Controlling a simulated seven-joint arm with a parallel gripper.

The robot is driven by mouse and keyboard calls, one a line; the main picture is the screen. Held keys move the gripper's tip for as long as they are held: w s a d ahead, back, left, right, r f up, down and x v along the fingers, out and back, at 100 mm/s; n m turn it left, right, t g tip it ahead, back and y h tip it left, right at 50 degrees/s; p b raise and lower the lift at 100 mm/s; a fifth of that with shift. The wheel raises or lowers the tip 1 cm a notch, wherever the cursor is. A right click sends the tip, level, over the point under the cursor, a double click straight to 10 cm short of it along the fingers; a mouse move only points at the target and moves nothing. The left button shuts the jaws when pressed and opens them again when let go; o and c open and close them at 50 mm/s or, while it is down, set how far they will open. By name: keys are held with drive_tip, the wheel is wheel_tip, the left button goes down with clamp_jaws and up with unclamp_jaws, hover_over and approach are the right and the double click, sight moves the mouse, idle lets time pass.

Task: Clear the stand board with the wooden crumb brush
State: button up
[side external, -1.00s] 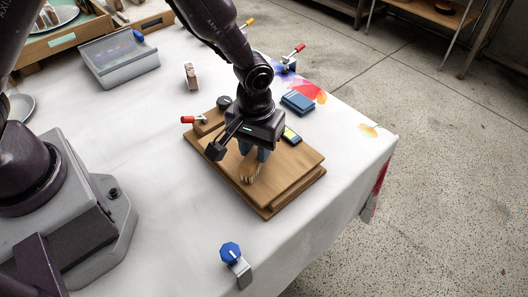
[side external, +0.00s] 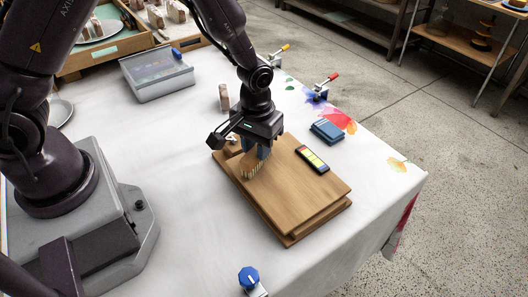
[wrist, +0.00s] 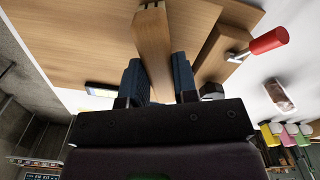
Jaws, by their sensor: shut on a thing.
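The stand board (side external: 305,200) is a stepped brown wooden board on the white-covered table. My gripper (side external: 262,152) is over its far-left part, with blue-grey fingers pointing down. It is shut on the wooden crumb brush (side external: 254,166), whose pale bristles face the board. I cannot tell whether the bristles touch the wood. In the wrist view the brush's wooden body (wrist: 153,45) runs between the fingers (wrist: 158,80), above the board (wrist: 80,35). No crumbs can be made out.
Blue booklets (side external: 327,131), a small wooden block (side external: 223,97) and a grey case (side external: 158,75) stand around. A blue-knobbed clamp (side external: 248,278) is at the front edge. The cloth left of the board is clear.

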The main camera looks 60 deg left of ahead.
drive_tip(key=shift+a, duration=0.6)
drive_tip(key=shift+d+f, duration=0.15)
drive_tip(key=shift+d, duration=6.75)
drive_tip(key=shift+a, duration=6.95)
drive_tip(key=shift+r, duration=4.15)
drive_tip(key=shift+r, duration=0.1)
